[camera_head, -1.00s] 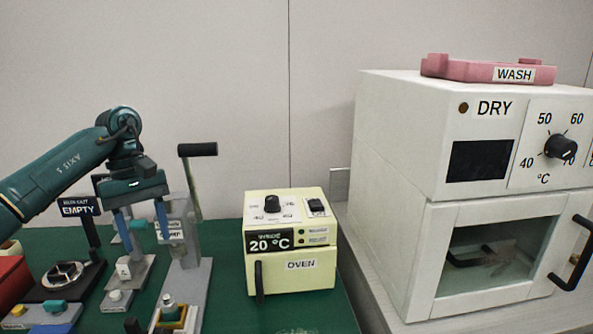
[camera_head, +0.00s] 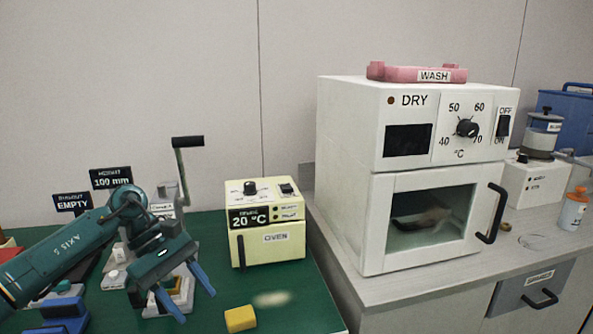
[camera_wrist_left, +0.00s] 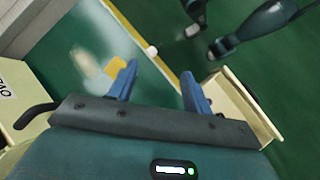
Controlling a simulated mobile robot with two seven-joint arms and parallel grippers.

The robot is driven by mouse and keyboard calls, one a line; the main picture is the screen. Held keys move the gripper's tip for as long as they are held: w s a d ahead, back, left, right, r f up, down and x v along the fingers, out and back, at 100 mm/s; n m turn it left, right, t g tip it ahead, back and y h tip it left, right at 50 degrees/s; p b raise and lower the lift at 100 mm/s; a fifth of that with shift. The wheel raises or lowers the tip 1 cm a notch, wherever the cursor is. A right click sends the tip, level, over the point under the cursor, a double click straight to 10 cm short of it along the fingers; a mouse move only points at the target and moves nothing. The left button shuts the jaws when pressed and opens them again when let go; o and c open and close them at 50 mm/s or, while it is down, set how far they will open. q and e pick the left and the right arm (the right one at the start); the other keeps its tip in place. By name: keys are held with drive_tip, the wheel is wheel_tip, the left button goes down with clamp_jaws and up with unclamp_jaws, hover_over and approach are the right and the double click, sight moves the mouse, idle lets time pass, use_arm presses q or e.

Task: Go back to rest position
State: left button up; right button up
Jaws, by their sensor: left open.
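My left gripper (camera_head: 196,305) is open and empty, its two blue fingers pointing down and right above the green bench at lower left in the head view. In the left wrist view its fingers (camera_wrist_left: 160,68) are spread with nothing between them. The teal left arm comes in from the lower left and hides part of the small devices behind it. A yellow block (camera_head: 240,318) lies on the bench to the right of the fingers, apart from them. It also shows beyond the left finger in the wrist view (camera_wrist_left: 117,66). My right gripper cannot be made out.
A cream oven (camera_head: 268,225) reading 20 °C stands behind the block. A grey lever press (camera_head: 180,185) and signs stand behind the arm. A large white DRY oven (camera_head: 345,200), pink WASH tray (camera_head: 417,75) on top, stands right.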

use_arm(q)
drive_tip(key=s+d+n+t+h, duration=0.1)
drive_tip(key=s+d+n+h, duration=0.5)
drive_tip(key=d, duration=0.3)
drive_tip(key=s+d+n+t+h, duration=0.1)
drive_tip(key=s+d+n+h, duration=0.3)
drive_tip(key=d+n+h, duration=0.45)
drive_tip(key=s+a+f+m+t+y, duration=0.55)
drive_tip(key=f+m+t+y, duration=0.2)
drive_tip(key=m, duration=0.65)
drive_tip(key=s+a+f+m+t+y, duration=0.4)
drive_tip(key=a+f+m+t+y, duration=0.4)
drive_tip(key=m, duration=0.5)
drive_tip(key=r+g+p, duration=0.1)
drive_tip(key=p, duration=0.3)
drive_tip(key=r+g+y+p, duration=0.1)
drive_tip(key=r+p, duration=0.1)
drive_tip(key=p, duration=0.3)
drive_tip(key=s+r+g+y+p, duration=0.1)
drive_tip(key=g+p, duration=0.1)
drive_tip(key=p, duration=0.3)
drive_tip(key=shift+d+r, duration=0.25)
drive_tip(key=shift+r, duration=0.05)
use_arm(e)
drive_tip(key=r, duration=0.1)
drive_tip(key=r+g, duration=0.1)
drive_tip(key=r, duration=0.1)
drive_tip(key=r+n+g+h, duration=0.1)
drive_tip(key=shift+s+d+r, duration=0.25)
drive_tip(key=shift+d, duration=0.1)
